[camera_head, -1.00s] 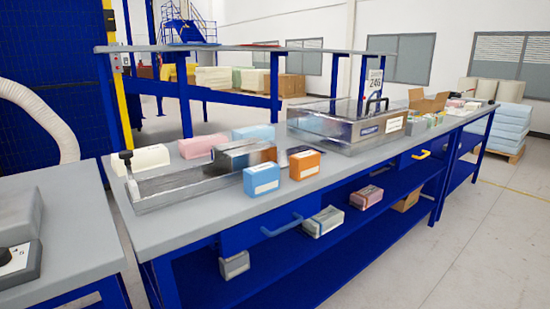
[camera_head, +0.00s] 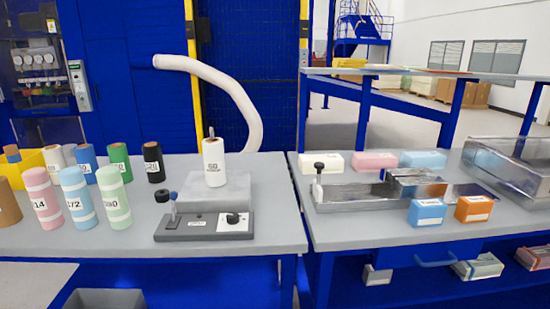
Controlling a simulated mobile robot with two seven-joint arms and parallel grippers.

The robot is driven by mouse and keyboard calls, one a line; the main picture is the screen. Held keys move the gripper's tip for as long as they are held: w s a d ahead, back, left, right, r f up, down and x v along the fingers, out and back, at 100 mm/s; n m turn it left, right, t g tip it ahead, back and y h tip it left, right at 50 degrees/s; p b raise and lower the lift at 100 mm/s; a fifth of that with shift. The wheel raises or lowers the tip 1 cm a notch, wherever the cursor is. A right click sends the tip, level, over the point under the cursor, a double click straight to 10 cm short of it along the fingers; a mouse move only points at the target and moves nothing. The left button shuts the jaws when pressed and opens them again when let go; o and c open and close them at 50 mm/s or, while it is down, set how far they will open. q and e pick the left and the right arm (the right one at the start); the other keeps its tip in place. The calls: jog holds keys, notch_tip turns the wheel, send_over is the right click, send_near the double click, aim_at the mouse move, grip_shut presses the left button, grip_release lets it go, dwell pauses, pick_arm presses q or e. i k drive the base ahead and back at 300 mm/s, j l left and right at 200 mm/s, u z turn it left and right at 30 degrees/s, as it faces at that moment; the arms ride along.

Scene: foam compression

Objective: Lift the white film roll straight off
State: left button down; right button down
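The white film roll (camera_head: 214,165) stands upright on a grey block-like stand (camera_head: 212,190) on the left workbench. It carries a dark label that looks like "60", and a thin peg tip shows above its top. In front of the stand is a grey control base (camera_head: 204,225) with a dark-knobbed lever (camera_head: 172,205) and a black knob. Neither of my grippers shows in the view, and nothing touches the roll.
Pink, blue and green rolls (camera_head: 76,195) stand at the bench's left, with a black roll (camera_head: 154,162) nearer the white one. A gap separates the right bench (camera_head: 350,225), which holds foam blocks and a metal fixture. A pale hose (camera_head: 235,90) hangs behind.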

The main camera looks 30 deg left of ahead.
aim_at(214, 158)
jog(key=u, duration=1.35)
jog(key=i+z, duration=0.2)
